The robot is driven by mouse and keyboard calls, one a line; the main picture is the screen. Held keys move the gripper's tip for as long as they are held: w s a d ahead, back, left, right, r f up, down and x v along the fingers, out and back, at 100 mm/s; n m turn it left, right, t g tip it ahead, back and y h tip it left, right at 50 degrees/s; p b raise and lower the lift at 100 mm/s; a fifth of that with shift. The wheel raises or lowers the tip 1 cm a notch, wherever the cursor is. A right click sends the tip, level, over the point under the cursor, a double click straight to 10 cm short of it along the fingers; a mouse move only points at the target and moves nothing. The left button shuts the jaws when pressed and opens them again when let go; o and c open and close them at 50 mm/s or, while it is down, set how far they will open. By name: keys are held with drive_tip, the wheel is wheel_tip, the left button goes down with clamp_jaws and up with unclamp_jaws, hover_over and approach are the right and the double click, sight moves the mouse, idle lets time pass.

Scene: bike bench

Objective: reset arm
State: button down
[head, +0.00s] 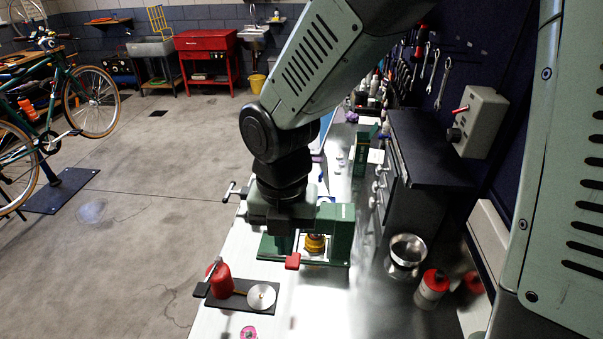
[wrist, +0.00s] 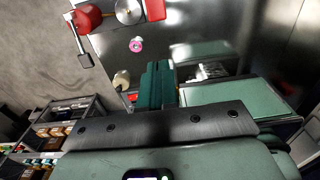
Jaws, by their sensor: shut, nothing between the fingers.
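My gripper (head: 283,225) hangs below my dark wrist over the near part of the workbench. In the wrist view its green fingers (wrist: 154,72) are together, with nothing between them. In the head view the fingertips are hard to make out against a green stand (head: 341,232) behind and to the right. A yellow piece (head: 314,243) shows within that stand. I cannot tell from the head view how far the gripper is from it.
A pink roll (head: 248,333) lies nearer. A metal cup (head: 405,254) and a red-capped bottle (head: 432,287) stand right. Open floor lies left.

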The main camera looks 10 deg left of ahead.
drive_tip(key=d+r+m+t+h, duration=0.1)
drive_tip(key=d+r+m+t, duration=0.2)
drive_tip(key=d+r+m, duration=1.25)
drive_tip(key=s+d+r+m+t, duration=0.1)
drive_tip(key=s+m, duration=0.3)
drive_tip(key=m, duration=0.6)
drive_tip(key=s+d+r+m+t+y, duration=0.1)
drive_tip(key=s+r+m, duration=0.2)
drive_tip(key=m, duration=0.7)
drive_tip(key=shift+s+t, duration=0.35)
drive_tip(key=shift+t, duration=0.05)
